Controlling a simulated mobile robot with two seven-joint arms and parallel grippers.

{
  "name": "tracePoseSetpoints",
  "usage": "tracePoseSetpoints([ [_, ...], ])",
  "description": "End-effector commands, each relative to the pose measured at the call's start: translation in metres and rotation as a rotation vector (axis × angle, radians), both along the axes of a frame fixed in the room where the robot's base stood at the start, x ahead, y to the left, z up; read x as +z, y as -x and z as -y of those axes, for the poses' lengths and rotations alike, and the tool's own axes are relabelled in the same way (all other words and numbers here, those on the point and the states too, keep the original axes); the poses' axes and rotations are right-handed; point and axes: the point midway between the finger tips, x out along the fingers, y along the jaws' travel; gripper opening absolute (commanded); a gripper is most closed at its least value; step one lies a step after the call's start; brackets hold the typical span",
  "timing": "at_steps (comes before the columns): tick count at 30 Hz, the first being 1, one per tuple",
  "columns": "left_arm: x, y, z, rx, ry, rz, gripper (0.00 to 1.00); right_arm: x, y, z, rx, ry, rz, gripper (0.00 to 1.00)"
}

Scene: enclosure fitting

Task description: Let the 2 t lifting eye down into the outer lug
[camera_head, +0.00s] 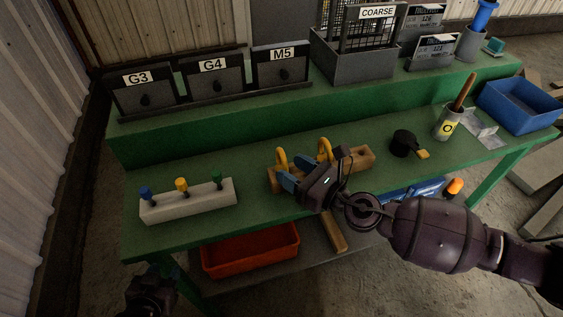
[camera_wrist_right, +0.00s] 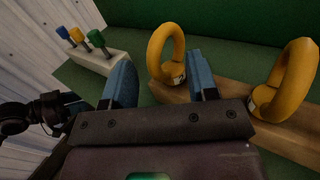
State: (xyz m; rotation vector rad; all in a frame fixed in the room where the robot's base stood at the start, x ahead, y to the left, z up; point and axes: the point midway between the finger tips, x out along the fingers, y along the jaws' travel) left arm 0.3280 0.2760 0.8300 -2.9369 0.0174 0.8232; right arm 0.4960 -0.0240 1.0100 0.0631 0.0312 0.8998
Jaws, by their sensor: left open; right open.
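Two yellow lifting eyes stand upright in a wooden block (camera_head: 360,160), a left one (camera_head: 281,160) and a right one (camera_head: 324,150). My left gripper (camera_head: 166,271) is open and empty below the bench's front left. I cannot pick out the outer lug.
A pale block (camera_head: 190,203) with blue, yellow and green-headed pegs stands front left on the green bench (camera_head: 215,165). A black pot (camera_head: 404,143), a cup (camera_head: 448,124) and a blue tray (camera_head: 520,105) stand right.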

Motion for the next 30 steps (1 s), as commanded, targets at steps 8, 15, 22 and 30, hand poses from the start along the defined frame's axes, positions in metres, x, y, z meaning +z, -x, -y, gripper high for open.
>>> tracePoseSetpoints([
  [8,0.0025,-0.0001,-0.0002,0.000,0.000,0.000,0.43,-0.0002,-0.0096,-0.0119,-0.001,-0.001,-0.002,0.53],
  [15,0.0024,0.0000,-0.0003,0.000,0.000,0.000,0.43,-0.0003,-0.0093,-0.0115,-0.001,-0.001,-0.002,0.38],
  [22,0.0025,-0.0001,-0.0003,0.000,0.000,0.000,0.43,-0.0003,-0.0092,-0.0115,-0.001,-0.001,-0.002,0.03],
  [30,0.0025,-0.0001,-0.0003,0.000,0.000,0.000,0.43,0.0002,-0.0091,-0.0116,-0.001,-0.002,-0.001,0.00],
])
